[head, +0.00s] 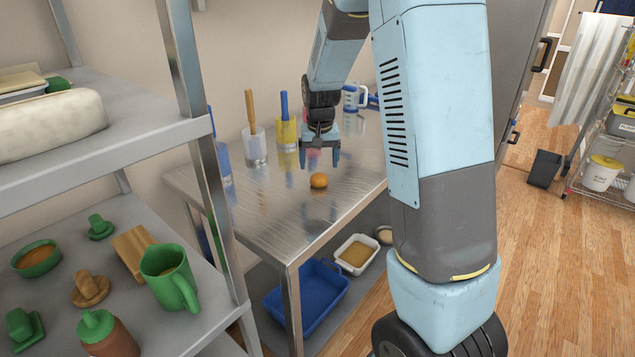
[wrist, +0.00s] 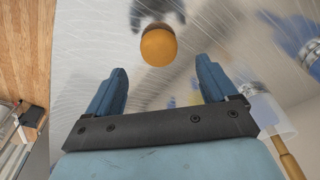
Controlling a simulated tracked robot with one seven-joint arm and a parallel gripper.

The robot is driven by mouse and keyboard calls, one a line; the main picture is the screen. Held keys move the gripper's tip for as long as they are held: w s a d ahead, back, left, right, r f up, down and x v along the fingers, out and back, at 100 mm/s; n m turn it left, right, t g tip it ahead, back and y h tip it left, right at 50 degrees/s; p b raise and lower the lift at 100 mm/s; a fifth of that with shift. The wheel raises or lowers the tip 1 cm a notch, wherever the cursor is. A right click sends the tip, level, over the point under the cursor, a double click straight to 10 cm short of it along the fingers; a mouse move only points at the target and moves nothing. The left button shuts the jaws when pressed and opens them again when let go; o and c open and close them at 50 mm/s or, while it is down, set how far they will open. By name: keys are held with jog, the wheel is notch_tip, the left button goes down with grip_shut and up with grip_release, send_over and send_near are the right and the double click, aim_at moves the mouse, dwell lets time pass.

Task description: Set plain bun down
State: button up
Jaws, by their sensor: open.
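The plain bun (head: 319,181) is a small round orange-brown bun resting on the steel table (head: 290,222). My gripper (head: 319,160) is above the table, fingers pointing down, open and empty. In the wrist view the bun (wrist: 158,46) lies beyond the tips of my gripper (wrist: 162,80), centred between the two blue fingers and apart from them. Nothing hides the bun in either view.
Behind my gripper stand a clear container with a wooden handle (head: 256,145), a yellow container (head: 286,132) and a measuring jug (head: 353,97). A steel shelf with green dishes stands at left. The table's front is clear. Below are a blue bin (head: 308,297) and a white tray (head: 356,254).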

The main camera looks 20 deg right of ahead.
aim_at(319, 175)
jog(key=shift+w+d+f, duration=0.1)
jog(key=shift+f, duration=1.2)
jog(key=shift+w+f, duration=0.1)
jog(key=shift+f, duration=1.15)
jog(key=shift+c, duration=0.5)
jog(key=c, duration=1.1)
jog(key=shift+r, duration=0.1)
